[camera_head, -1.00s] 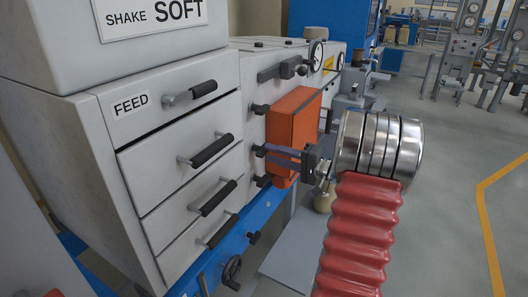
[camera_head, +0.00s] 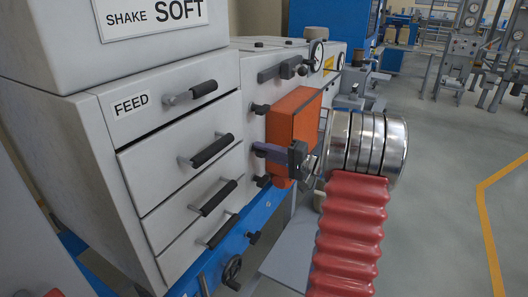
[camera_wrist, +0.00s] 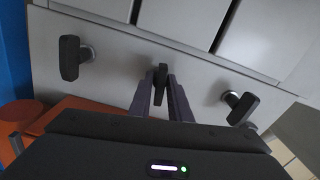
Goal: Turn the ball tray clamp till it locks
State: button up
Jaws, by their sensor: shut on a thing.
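The clamp held by my gripper is a small dark handle (camera_wrist: 160,71) on the pale machine panel. It is the middle one of three dark clamp handles in the wrist view, and I cannot tell from labels which tray it serves. My gripper (camera_wrist: 160,92) has its two purple-grey fingers closed on either side of this handle. In the head view my gripper (camera_head: 260,149) reaches the panel beside the orange box, and its fingers hide most of the handle. Whether the clamp is locked cannot be told.
Another clamp handle (camera_wrist: 70,58) sits to the left and one (camera_wrist: 239,107) to the right in the wrist view. The orange box (camera_head: 291,122) stands out close beside my gripper. Drawers with black handles (camera_head: 211,150) are to the left. Open floor (camera_head: 440,200) lies right.

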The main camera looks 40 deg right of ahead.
jog(key=shift+f, duration=0.1)
grip_shut()
jog(key=shift+m, duration=1)
jog(key=o, duration=0.6)
grip_release()
